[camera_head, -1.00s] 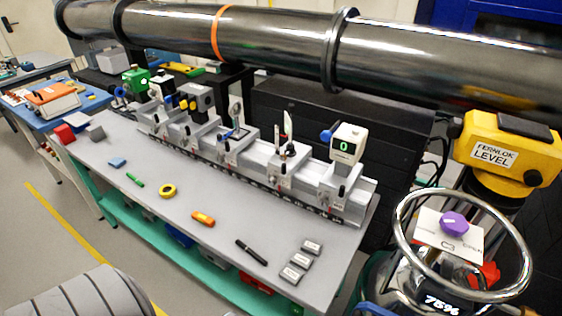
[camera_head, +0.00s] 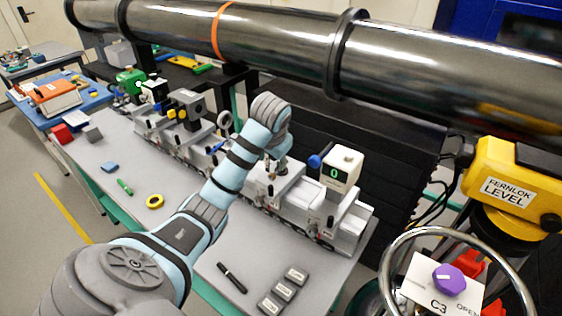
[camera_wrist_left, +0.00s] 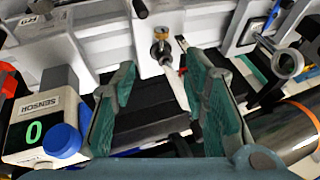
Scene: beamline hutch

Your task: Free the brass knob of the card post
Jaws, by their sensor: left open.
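In the left wrist view the small brass knob (camera_wrist_left: 161,34) sits on the pale carriage, beside the round end of a post. A thin white strip (camera_wrist_left: 174,88), perhaps the card seen edge-on, runs from there toward my left gripper. My left gripper (camera_wrist_left: 163,80) is open, its two green fingers well apart with nothing gripped. The knob lies beyond the fingertips, roughly in line with the gap. In the head view my left arm (camera_head: 238,165) reaches over the rail, and its wrist hides most of the card post. My right gripper is not in view.
The sensor box reading 0 (camera_head: 342,167) with its blue knob stands close to the right of the post. A ring-shaped mount (camera_wrist_left: 287,64) is on the other side. Small items lie on the grey bench (camera_head: 125,165).

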